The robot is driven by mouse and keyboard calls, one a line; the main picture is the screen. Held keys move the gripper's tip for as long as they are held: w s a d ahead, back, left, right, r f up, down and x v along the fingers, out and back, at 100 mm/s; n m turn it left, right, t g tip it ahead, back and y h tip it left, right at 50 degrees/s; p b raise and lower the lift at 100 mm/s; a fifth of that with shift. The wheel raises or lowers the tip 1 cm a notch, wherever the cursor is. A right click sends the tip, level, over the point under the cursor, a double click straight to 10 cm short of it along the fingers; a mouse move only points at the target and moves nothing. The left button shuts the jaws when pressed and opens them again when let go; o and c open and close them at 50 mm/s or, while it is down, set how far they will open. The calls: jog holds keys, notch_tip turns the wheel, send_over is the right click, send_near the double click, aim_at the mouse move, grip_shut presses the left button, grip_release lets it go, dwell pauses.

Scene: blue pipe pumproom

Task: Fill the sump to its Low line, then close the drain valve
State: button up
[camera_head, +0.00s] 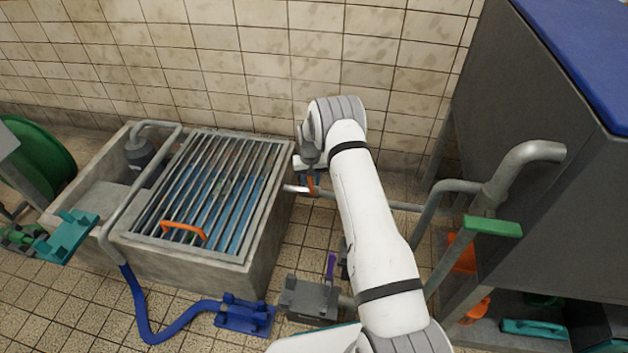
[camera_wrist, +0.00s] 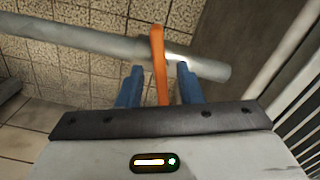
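The sump (camera_head: 262,235) is a concrete basin at the left in the head view, under a metal grating. Blue water (camera_head: 215,205) shows between the bars; I cannot make out the Low line. A grey pipe (camera_head: 400,205) runs from the right to the sump's edge. An orange lever (camera_wrist: 159,65) stands at this pipe; I cannot tell whether it belongs to the drain valve. My gripper (camera_wrist: 160,82) has its blue fingers on either side of the lever, with visible gaps. In the head view my gripper (camera_head: 310,182) is beside the sump's right wall.
A large dark tank (camera_head: 540,130) stands at the right, with a green handle (camera_head: 492,226) on its pipework. An orange handle (camera_head: 184,228) sits on the grating. A blue hose (camera_head: 150,325) and a grey box-like fixture (camera_head: 310,300) lie on the tiled floor in front.

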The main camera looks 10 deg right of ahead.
aim_at(310, 181)
notch_tip(310, 181, up, 8)
jog(key=p, duration=0.2)
jog(key=shift+f+p, duration=0.1)
jog(key=shift+p, duration=0.25)
dwell(1.0)
